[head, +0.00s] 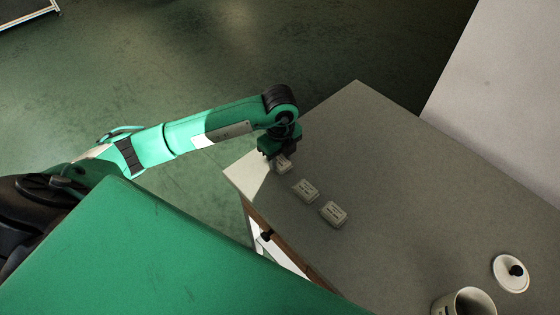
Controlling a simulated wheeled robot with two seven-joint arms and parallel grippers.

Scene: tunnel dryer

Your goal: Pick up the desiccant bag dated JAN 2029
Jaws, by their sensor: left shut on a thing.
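Three small white desiccant bags lie in a slanting row near the left edge of a grey tabletop (400,180). The farthest bag (284,168) is under my left gripper (277,158), which points down and is shut on it. The gripper hides part of this bag. The middle bag (306,191) and the nearest bag (333,214) lie free on the table. Each has dark print on top, too small to read, so I cannot tell which is dated JAN 2029. My right gripper is not in view.
A white mug-like container (464,303) and a round white lid (511,273) with a black knob are at the table's lower right. A pale wall (500,90) stands beyond the table. The table's middle is clear. A drawer front with a dark knob (267,236) shows below the edge.

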